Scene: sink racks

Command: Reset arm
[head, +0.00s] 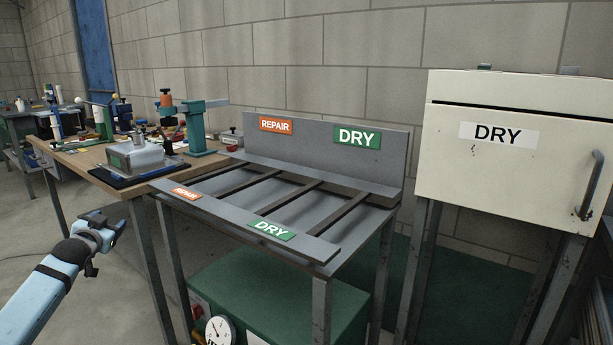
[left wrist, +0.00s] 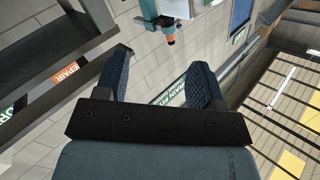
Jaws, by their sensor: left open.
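My left gripper (head: 112,225) is at the lower left of the head view, at the end of my light blue arm. It is out in free air, in front of the wooden bench and left of the grey rack. In the left wrist view my left gripper (left wrist: 162,68) has its two dark fingers spread apart, with nothing between them. My right gripper is in neither view.
The grey rack (head: 290,248), with REPAIR and DRY labels, is empty. A wooden workbench (head: 80,160) with tools stands left of it. A cream DRY cabinet (head: 520,180) stands right. A green box (head: 280,295) sits below the rack. Floor is clear at lower left.

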